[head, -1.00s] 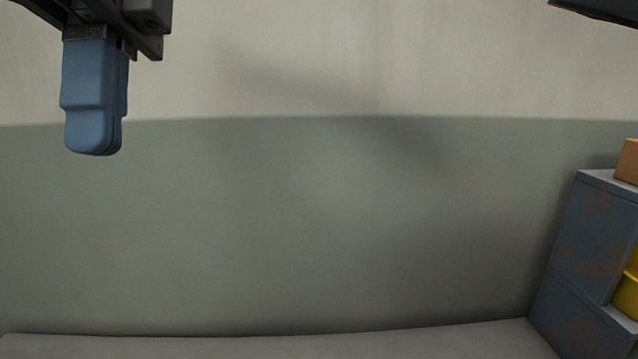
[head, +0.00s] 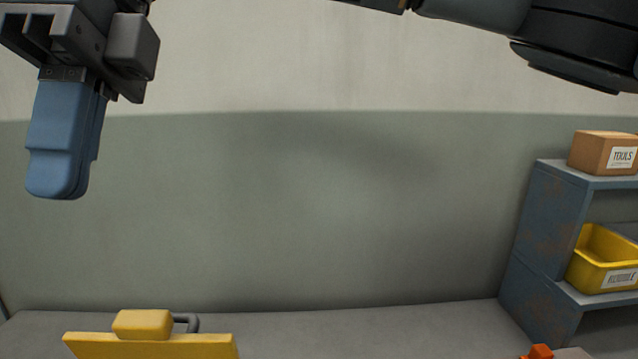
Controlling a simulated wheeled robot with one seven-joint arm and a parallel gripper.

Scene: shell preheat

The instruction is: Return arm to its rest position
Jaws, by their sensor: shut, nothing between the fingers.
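My gripper (head: 58,188) hangs at the upper left of the head view, with its blue fingers pointing down and slightly tilted. The fingers are pressed together and hold nothing. It is in the air in front of the wall, apart from every other thing. Dark links of my arm run along the top edge to the upper right.
A blue-grey shelf (head: 545,225) at the right holds a cardboard box (head: 592,152) and a yellow bin (head: 588,270). A yellow object (head: 150,345) with a grey handle shows at the bottom left. A small orange thing (head: 540,352) is at the bottom right. The middle is clear.

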